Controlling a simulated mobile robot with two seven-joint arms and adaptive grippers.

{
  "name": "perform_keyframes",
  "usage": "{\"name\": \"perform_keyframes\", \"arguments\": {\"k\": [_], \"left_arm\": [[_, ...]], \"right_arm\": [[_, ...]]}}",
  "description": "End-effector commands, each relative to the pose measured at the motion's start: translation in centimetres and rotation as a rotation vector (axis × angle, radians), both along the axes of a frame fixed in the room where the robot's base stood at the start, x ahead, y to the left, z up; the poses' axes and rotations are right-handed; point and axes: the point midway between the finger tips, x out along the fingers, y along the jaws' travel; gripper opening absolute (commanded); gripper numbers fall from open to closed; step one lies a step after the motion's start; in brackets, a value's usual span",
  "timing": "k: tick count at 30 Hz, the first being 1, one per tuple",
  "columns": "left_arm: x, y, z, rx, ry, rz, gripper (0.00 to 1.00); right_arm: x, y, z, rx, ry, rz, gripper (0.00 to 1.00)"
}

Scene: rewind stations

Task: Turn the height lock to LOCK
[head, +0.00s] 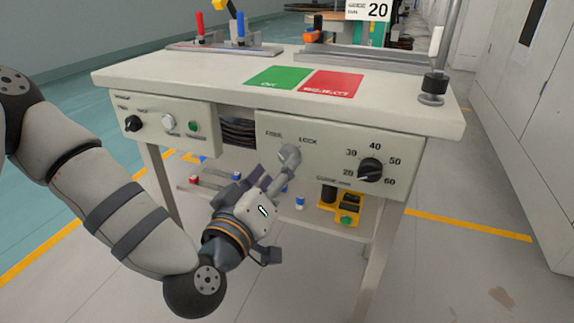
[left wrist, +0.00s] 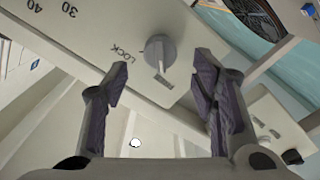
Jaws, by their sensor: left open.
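The height lock is a grey knob (head: 289,156) on the white front panel, below the FREE and LOCK labels. In the left wrist view the knob (left wrist: 158,50) shows beyond my fingertips, roughly centred between them. Its narrow grip appears to point towards the FREE label rather than LOCK. My left gripper (head: 268,182) is below and in front of the knob in the head view. In the left wrist view its purple fingers (left wrist: 158,75) are apart with nothing between them, and they do not appear to touch the knob. My right gripper is out of view.
A black guide dial (head: 370,169) sits right of the lock on the same panel. A left panel (head: 162,122) holds a knob and buttons. The white table top (head: 200,75) overhangs both. A lower shelf (head: 310,208) bears small spools and a yellow-black device.

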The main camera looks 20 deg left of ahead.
Motion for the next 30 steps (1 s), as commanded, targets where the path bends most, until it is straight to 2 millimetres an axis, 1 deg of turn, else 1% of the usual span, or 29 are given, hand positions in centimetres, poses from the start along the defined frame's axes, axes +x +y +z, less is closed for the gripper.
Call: {"name": "perform_keyframes", "arguments": {"k": [1, 3, 6, 9, 16, 17, 18, 20, 21, 23, 30], "left_arm": [[1.1, 0.0, -0.3, 0.001, 0.000, 0.002, 0.53], [2.5, 0.0, -0.3, 0.000, 0.000, 0.001, 0.53], [3.7, -0.1, -0.3, 0.001, 0.003, 0.000, 0.53], [4.4, -0.2, -0.2, 0.001, 0.003, -0.001, 0.53], [4.5, -0.2, -0.1, 0.001, 0.004, -0.002, 0.53], [4.4, -0.2, -0.1, 0.001, 0.004, -0.002, 0.48], [4.4, -0.2, -0.1, 0.001, 0.004, -0.002, 0.39], [4.4, -0.2, -0.1, 0.001, 0.004, -0.002, 0.25], [4.4, -0.2, -0.2, 0.001, 0.004, -0.002, 0.16], [4.4, -0.2, -0.2, 0.001, 0.004, -0.002, 0.04], [4.4, -0.2, -0.1, 0.013, 0.003, -0.002, 0.04]], "right_arm": [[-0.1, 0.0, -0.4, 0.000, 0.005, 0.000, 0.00], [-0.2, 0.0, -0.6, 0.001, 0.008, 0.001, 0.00], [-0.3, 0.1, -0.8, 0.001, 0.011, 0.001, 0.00], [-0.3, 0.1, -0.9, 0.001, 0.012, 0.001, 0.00], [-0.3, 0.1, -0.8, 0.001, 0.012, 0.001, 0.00], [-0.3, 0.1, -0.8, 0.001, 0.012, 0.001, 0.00], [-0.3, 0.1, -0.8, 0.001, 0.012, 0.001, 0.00], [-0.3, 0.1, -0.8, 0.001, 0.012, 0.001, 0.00], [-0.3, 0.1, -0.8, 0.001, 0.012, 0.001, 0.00], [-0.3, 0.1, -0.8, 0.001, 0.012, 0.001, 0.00], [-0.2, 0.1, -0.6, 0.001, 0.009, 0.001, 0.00]]}}
